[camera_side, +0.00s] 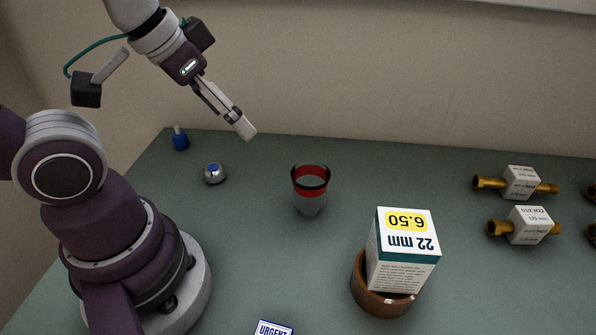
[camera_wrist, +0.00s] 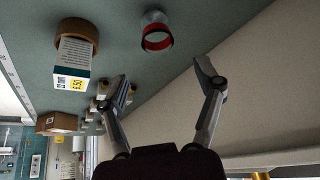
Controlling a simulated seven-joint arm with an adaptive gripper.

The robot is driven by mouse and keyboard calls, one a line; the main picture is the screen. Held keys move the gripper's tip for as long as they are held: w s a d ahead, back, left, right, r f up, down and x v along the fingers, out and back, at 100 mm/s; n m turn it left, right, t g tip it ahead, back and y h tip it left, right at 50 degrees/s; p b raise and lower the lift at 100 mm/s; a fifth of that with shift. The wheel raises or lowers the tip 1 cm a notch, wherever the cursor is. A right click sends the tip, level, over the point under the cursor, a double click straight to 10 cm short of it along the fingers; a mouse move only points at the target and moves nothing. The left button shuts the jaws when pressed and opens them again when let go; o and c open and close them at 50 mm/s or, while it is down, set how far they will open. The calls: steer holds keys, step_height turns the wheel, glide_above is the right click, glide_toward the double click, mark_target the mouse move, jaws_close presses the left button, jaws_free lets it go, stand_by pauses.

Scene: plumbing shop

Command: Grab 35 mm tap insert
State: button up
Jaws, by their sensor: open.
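No label reading 35 mm can be read in either view. A white and green box (camera_side: 404,250) marked "22 mm" and "6.50" stands in a brown round holder (camera_side: 362,290) at the front right; the box also shows in the wrist view (camera_wrist: 74,62). Two brass fittings with white labelled blocks, a rear one (camera_side: 521,183) and a front one (camera_side: 529,226), lie at the right; their print is too small to read. My gripper (camera_side: 245,128) is above the back of the table, empty, apart from everything. In the wrist view its fingers (camera_wrist: 161,85) are spread.
A clear cup with a red band (camera_side: 310,190) stands mid-table. A silver knob with a blue top (camera_side: 214,173) and a small blue item (camera_side: 180,139) are at the back left. A card reading "URGENT" (camera_side: 273,328) is at the front. The wall (camera_side: 400,80) rises behind the table.

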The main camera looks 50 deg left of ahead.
steer(key=n+g+y, duration=0.4)
steer(key=n+g, duration=0.1)
steer(key=n, duration=1.1)
glide_toward(179, 135)
steer(key=shift+y, duration=0.3)
steer(key=x, duration=1.1)
steer(key=shift+d, duration=0.25)
steer(key=c, duration=1.2)
steer(key=shift+c, duration=0.2)
